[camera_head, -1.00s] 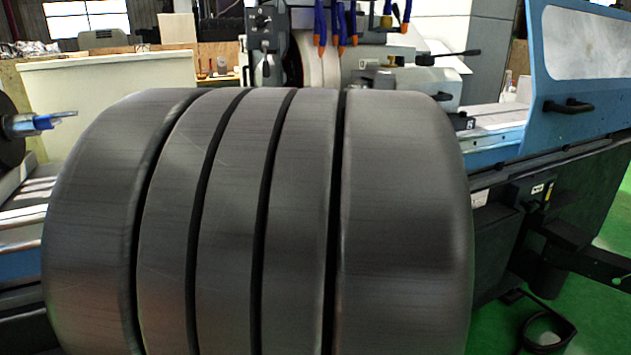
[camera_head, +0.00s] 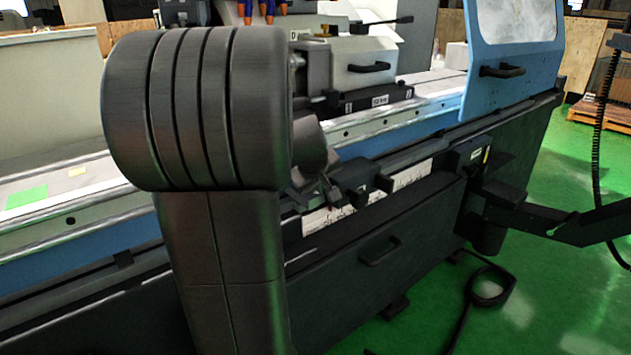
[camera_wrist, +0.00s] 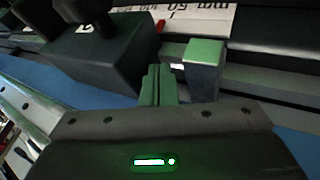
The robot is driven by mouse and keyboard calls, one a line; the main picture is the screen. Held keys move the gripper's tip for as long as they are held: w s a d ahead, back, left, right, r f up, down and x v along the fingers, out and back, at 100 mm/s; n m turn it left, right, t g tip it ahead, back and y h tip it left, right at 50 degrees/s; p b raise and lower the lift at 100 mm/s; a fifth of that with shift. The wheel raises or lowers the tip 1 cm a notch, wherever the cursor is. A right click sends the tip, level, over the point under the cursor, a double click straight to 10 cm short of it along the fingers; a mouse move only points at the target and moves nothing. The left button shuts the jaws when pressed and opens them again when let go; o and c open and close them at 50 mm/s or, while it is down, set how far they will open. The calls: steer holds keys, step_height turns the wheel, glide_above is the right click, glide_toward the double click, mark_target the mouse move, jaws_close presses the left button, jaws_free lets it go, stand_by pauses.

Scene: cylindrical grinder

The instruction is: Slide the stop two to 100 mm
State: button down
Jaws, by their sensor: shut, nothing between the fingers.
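In the wrist view, a large dark block (camera_wrist: 100,62) with a small white mark on its upper face sits on the rail. It looks like a stop, but I cannot read its number for sure. A smaller block (camera_wrist: 204,62) with a green-lit top stands to its right. My gripper (camera_wrist: 158,72) is shut and empty, its fingertips close to the large block and left of the smaller one; contact is unclear. A red pointer (camera_wrist: 160,26) lies by the white scale (camera_wrist: 205,16), near an inverted "50". In the head view, dark stop blocks (camera_head: 352,184) sit on the machine's front rail.
The grinder's blue door (camera_head: 512,50) and its handle (camera_head: 503,70) stand at upper right. A drawer handle (camera_head: 380,251) projects from the dark front panel below the rail. A dark bracket arm (camera_head: 560,218) juts out at right.

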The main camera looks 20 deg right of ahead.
mark_target(335, 176)
steer(key=shift+w+d+f, duration=0.15)
steer(key=shift+w+f, duration=0.1)
steer(key=shift+f, duration=0.15)
steer(key=d+p, duration=0.1)
steer(key=w+d+p, duration=0.1)
steer(key=d+p, duration=0.1)
steer(key=d, duration=0.1)
steer(key=shift+w+r, duration=0.2)
steer(key=shift+w, duration=0.1)
steer(key=shift+w+d+f, duration=0.15)
steer(key=shift+d, duration=0.2)
